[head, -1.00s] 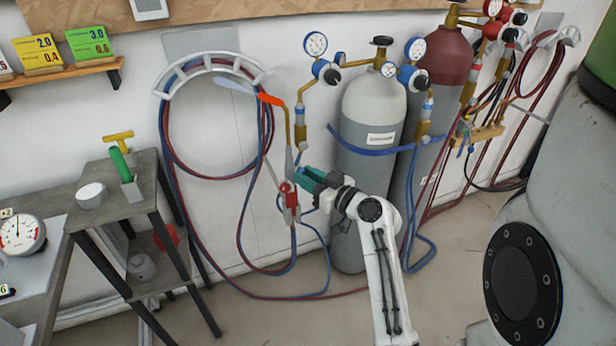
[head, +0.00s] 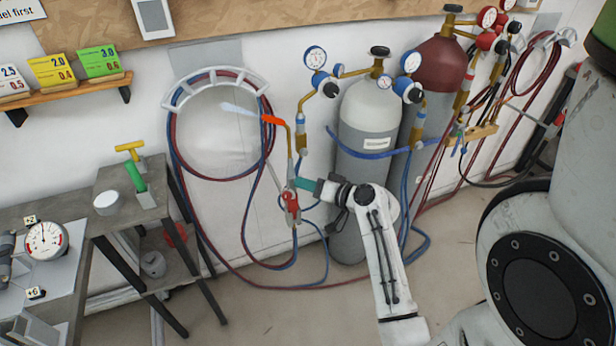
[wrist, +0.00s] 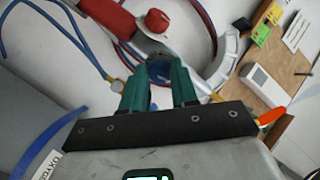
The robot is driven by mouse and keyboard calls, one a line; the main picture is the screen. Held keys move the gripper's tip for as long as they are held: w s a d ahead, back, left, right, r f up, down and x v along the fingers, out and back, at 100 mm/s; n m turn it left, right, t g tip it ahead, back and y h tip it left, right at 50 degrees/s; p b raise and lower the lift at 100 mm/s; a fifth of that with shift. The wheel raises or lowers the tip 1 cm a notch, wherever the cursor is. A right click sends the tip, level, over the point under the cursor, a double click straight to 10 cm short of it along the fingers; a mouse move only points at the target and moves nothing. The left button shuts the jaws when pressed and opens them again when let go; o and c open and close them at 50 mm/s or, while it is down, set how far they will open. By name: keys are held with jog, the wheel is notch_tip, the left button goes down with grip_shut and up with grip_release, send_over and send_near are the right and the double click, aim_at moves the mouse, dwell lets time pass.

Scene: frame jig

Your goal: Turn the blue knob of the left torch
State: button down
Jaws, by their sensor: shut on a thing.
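The left torch (head: 290,203) hangs upright in front of the wall in the head view, with a red body and a bent brass tube. An orange piece (head: 275,119) and a pale bluish streak (head: 238,109) show at its tip. My gripper (head: 301,185) meets the torch from the right. In the wrist view its teal fingers (wrist: 160,80) are shut on the blue knob (wrist: 160,72), which shows only partly between them. The torch's red knob (wrist: 157,21) stands just beyond, clear of the fingers.
Blue and red hoses loop from a wall hanger (head: 218,77) behind the torch. A grey cylinder (head: 366,125) with gauges stands close to the right, and a maroon one (head: 440,68) beyond it. A small grey side table (head: 125,217) stands left. Some floor is open below the torch.

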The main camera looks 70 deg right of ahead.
jog(key=shift+d+r+m+y+p, duration=0.15)
jog(key=shift+m+y+p, duration=0.45)
jog(key=shift+m+p, duration=0.55)
jog(key=c, duration=0.9)
grip_release()
jog(key=shift+o, duration=0.2)
jog(key=b+v, duration=0.1)
jog(key=v, duration=0.9)
jog(key=shift+s+r+b, duration=0.2)
jog(key=shift+s+b, duration=0.15)
jog(key=shift+b, duration=0.05)
